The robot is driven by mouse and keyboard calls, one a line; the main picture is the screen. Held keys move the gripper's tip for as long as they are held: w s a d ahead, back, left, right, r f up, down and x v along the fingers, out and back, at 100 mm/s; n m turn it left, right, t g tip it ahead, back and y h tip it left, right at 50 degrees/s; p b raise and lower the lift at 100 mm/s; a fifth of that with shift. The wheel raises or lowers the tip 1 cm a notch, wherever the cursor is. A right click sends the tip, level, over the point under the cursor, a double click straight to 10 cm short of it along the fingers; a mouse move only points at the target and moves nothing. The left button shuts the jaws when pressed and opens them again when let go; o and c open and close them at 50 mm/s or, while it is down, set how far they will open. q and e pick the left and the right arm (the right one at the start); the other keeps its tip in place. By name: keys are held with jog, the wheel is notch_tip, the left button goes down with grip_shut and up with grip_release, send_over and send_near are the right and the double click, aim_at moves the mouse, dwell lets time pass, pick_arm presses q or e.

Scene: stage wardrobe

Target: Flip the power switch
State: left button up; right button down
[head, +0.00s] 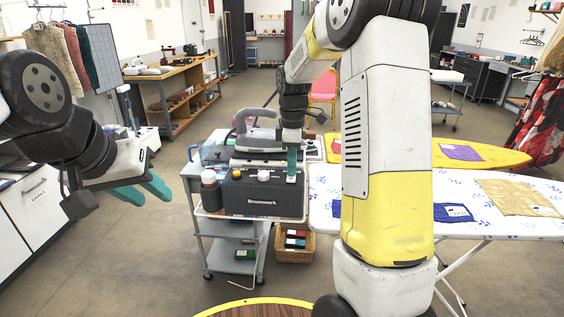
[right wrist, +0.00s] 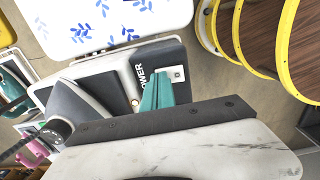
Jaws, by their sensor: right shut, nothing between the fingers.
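The power switch (right wrist: 178,73) is a small pale square plate with a dark centre, beside the word POWER on a dark box. The box is the steam station (head: 262,195), lettered in white, with an iron (head: 256,134) on top. My right gripper (head: 292,171) points down over the right end of the box, its teal fingers shut and empty. In the right wrist view its fingertips (right wrist: 160,78) are right beside the switch plate; I cannot tell whether they touch. My left gripper (head: 143,190) is open and empty, held in the air to the left of the cart.
The box stands on a grey cart (head: 230,220) with a bottle (head: 210,190) at its left. An ironing board (head: 480,188) with folded cloths is close on the right, a yellow one behind. A wicker basket (head: 294,246) sits on the floor. The floor at left is clear.

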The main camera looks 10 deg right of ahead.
jog(key=shift+s, duration=0.15)
jog(key=shift+s+a+r, duration=0.2)
jog(key=shift+s+a, duration=0.05)
jog(key=shift+s, duration=0.4)
jog(key=shift+r, duration=0.15)
jog(key=shift+r, duration=0.3)
notch_tip(320, 180, up, 13)
jog(key=shift+w+d, duration=0.15)
jog(key=shift+w, duration=0.55)
notch_tip(320, 180, down, 14)
jog(key=shift+f, duration=0.1)
dwell(0.4)
